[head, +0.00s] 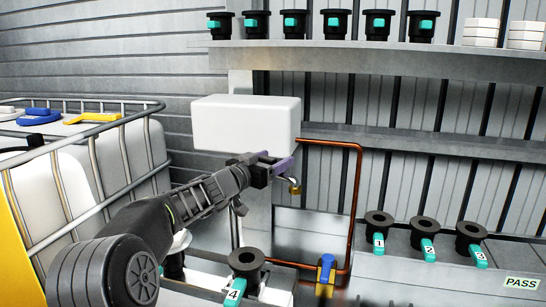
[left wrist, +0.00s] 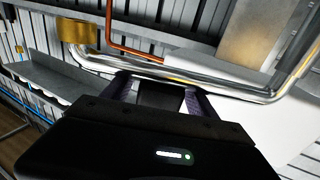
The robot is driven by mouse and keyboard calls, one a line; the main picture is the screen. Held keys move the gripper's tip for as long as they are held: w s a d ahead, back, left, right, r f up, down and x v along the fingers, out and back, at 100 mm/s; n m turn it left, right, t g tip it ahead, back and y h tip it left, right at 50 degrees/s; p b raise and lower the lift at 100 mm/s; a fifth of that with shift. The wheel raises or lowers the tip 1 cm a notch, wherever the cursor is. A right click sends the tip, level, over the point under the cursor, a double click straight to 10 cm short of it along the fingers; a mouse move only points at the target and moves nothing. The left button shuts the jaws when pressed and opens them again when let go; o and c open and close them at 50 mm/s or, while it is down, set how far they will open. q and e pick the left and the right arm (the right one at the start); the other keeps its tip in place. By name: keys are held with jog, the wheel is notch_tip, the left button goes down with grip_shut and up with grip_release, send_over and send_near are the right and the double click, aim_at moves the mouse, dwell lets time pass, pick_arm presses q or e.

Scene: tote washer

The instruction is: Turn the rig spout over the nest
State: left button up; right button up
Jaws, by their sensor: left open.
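The spout is a shiny bent metal pipe (left wrist: 235,91) with a brass end (left wrist: 76,28) in the left wrist view. In the head view its brass end (head: 294,187) hangs just right of my left gripper (head: 274,161), below a white tank. My left gripper is open, and the pipe crosses just past its fingertips (left wrist: 160,86) in the left wrist view. I cannot tell whether they touch. A black ringed fitting with teal tag 4 (head: 246,259) stands low, left of the brass end; I cannot tell whether it sits in the nest. My right gripper is not in view.
The white tank (head: 245,122) is close above my left gripper. A copper pipe (head: 356,205) runs down on the right. Fittings 1 (head: 378,225), 2 and another stand on a grey bench at right. A caged white container (head: 75,190) is at left.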

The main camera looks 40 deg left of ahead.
pick_arm(q)
grip_shut()
dwell(0.8)
